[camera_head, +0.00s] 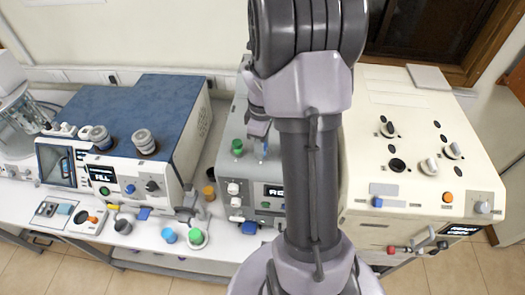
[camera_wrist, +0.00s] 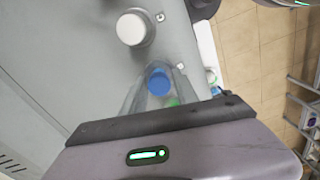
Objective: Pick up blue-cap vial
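A blue cap (camera_wrist: 158,80) shows near the middle of the wrist view, just in front of my gripper's housing. Clear, glassy shapes lie around and below it. I cannot tell whether they are vial glass or finger parts. In the head view my gripper (camera_head: 259,128) is above the middle grey machine, partly hidden by my arm. A small blue spot (camera_head: 262,151) shows right under it. I cannot tell if the fingers touch the blue-cap vial or are closed on it. A green cap (camera_head: 237,147) stands just left of it; a green patch (camera_wrist: 174,102) shows in the wrist view.
The grey machine (camera_head: 228,165) lies between a blue-topped machine (camera_head: 150,95) and a large cream machine (camera_head: 400,110). A white round cap or knob (camera_wrist: 132,28) is near the blue cap. A blue cup (camera_head: 169,235) and a green-topped one (camera_head: 197,238) stand on the white table.

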